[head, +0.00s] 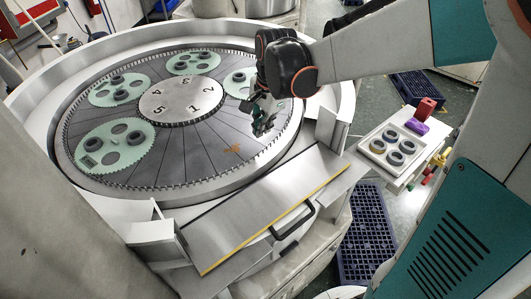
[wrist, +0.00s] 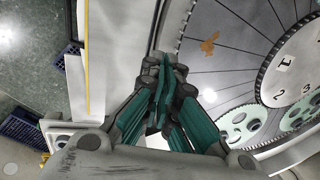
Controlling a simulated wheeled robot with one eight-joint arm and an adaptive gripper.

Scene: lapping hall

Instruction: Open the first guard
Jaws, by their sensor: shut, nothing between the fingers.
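The guard (head: 262,215) is a flat metal panel with a yellow strip along its front edge, at the front of the round lapping machine. It slopes outward, away from the plate, between two metal end blocks. A black bar handle (head: 294,220) is on its outer side.
The lapping plate (head: 185,175) carries several green toothed carriers around a numbered centre disc (head: 180,99). A side stand at right holds a white tray (head: 378,158) with dark rings, plus red and purple blocks. A dark floor grating (head: 365,235) lies below it.

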